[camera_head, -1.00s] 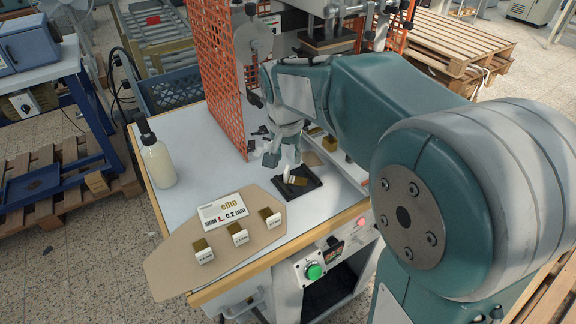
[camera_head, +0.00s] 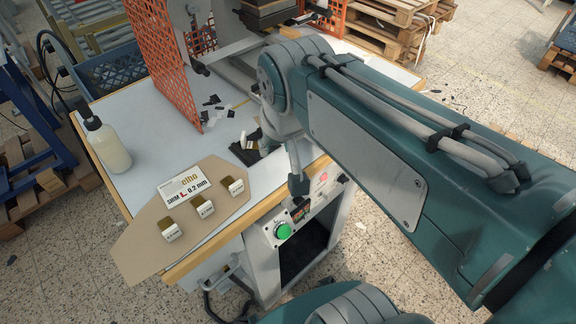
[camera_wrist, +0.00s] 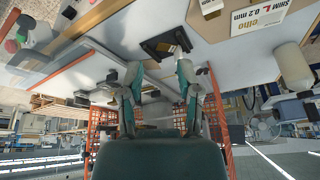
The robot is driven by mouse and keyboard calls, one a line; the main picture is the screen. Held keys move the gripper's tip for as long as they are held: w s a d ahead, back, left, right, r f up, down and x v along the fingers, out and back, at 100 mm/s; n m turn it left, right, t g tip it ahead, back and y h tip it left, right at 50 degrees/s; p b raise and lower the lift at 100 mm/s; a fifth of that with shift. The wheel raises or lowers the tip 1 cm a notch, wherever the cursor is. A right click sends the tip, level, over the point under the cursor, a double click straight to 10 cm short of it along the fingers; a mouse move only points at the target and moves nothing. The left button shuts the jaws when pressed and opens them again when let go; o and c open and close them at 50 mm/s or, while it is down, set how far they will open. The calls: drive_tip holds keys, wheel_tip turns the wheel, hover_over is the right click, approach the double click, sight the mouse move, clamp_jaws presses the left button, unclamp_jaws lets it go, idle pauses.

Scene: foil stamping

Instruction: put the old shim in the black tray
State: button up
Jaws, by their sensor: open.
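The black tray (camera_head: 245,154) lies on the white table near its front edge, partly hidden by my gripper. A small brass-coloured piece, likely the old shim (camera_head: 253,145), shows in it beside a finger. My gripper (camera_head: 271,163) is open and tilted, with one finger over the tray and the other toward the table's front edge. In the wrist view my gripper (camera_wrist: 158,57) has its fingers spread, with nothing seen between them.
A beige board (camera_head: 150,238) holds several labelled blocks with brass pieces and a shim card (camera_head: 184,187). A bottle (camera_head: 107,146) stands at the left. Small dark and white scraps (camera_head: 214,112) lie behind the tray, near the orange guard (camera_head: 165,70). A green button (camera_head: 283,231) is below the front edge.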

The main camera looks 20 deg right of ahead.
drive_tip(key=s+f+n+t, duration=0.1)
drive_tip(key=s+f, duration=0.2)
drive_tip(key=s, duration=0.2)
drive_tip(key=shift+s+d+n, duration=0.2)
drive_tip(key=shift+s+n, duration=0.15)
drive_tip(key=shift+n, duration=0.05)
drive_tip(key=shift+s, duration=0.1)
idle(1.2)
